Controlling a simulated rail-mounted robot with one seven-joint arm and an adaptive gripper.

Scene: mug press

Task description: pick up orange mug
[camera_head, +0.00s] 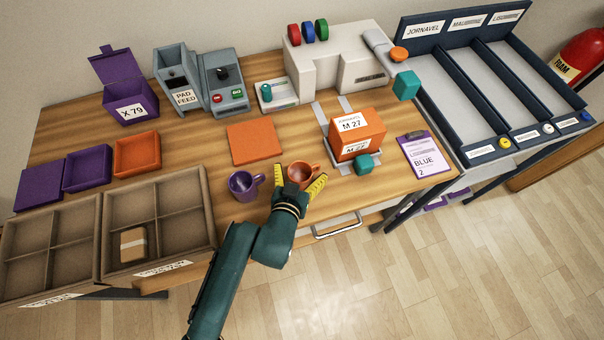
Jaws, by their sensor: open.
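The orange mug (300,173) stands upright on the wooden table near its front edge. My gripper (299,180) is open, with one yellow finger on the left side of the mug and the other on its right. The fingers appear to be around the mug's near part; I cannot tell whether they touch it. The mug's lower front is partly hidden by my gripper. A purple mug (243,185) stands just to the left of my gripper.
An orange box marked M 27 (358,138) stands close to the right. A flat orange square (254,143) lies behind the mugs. A cardboard divided tray (190,185) is at the left, and a purple clipboard (425,155) lies at the right. A drawer handle (337,229) juts out below the table's front edge.

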